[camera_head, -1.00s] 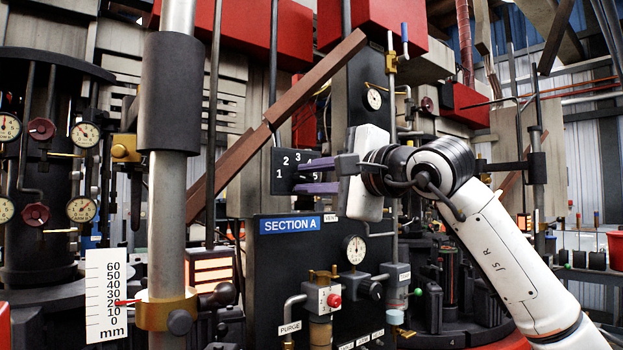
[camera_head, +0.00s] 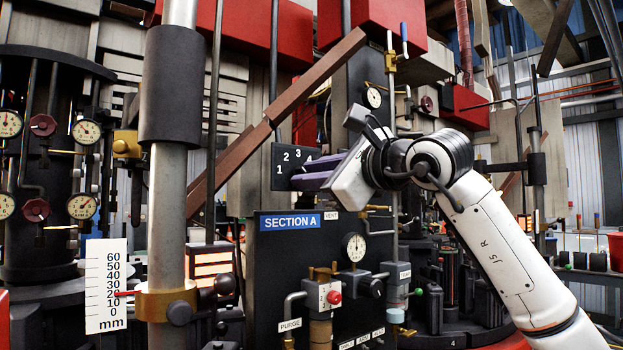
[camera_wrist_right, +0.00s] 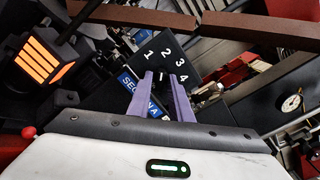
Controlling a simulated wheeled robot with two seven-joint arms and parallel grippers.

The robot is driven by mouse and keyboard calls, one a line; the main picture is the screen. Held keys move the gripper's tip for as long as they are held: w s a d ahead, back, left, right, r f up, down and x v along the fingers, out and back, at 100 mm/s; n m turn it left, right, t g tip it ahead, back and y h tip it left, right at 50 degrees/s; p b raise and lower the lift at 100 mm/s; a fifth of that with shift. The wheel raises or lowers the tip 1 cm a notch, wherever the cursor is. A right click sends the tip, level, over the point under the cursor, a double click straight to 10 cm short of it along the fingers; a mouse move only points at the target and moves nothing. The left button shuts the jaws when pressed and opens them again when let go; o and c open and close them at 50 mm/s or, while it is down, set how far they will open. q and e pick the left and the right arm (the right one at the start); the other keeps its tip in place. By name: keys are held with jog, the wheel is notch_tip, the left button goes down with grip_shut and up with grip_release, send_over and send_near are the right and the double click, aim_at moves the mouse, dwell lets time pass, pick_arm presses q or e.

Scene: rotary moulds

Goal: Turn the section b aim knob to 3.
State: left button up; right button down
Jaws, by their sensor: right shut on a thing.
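The dark dial plate (camera_head: 282,184) with white numbers stands above the blue SECTION A sign in the head view; 1, 2, 3 and part of 4 show. My right gripper (camera_head: 295,180) has its purple fingers at the plate, tilted. The right wrist view shows the plate (camera_wrist_right: 165,50) with 1 to 4, and the fingertips (camera_wrist_right: 163,78) closed on a small dark knob (camera_wrist_right: 162,77) in front of it. A white mark shows on the knob, but which number it points to is not clear. No section B label is readable. My left gripper is not in view.
A SECTION A sign (camera_head: 290,223), a gauge (camera_head: 353,247) and a red button (camera_head: 334,297) sit on the panel below. A brown diagonal beam (camera_head: 240,155) passes left of the dial. A thick grey column (camera_head: 168,215) and millimetre scale (camera_head: 106,286) stand at left.

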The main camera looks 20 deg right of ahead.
jog(key=m+b, duration=0.2)
jog(key=m, duration=0.6)
jog(key=shift+m, duration=0.3)
dwell(0.5)
jog(key=c, duration=1.8)
grip_release()
jog(key=shift+c, duration=0.2)
jog(key=shift+s, duration=0.15)
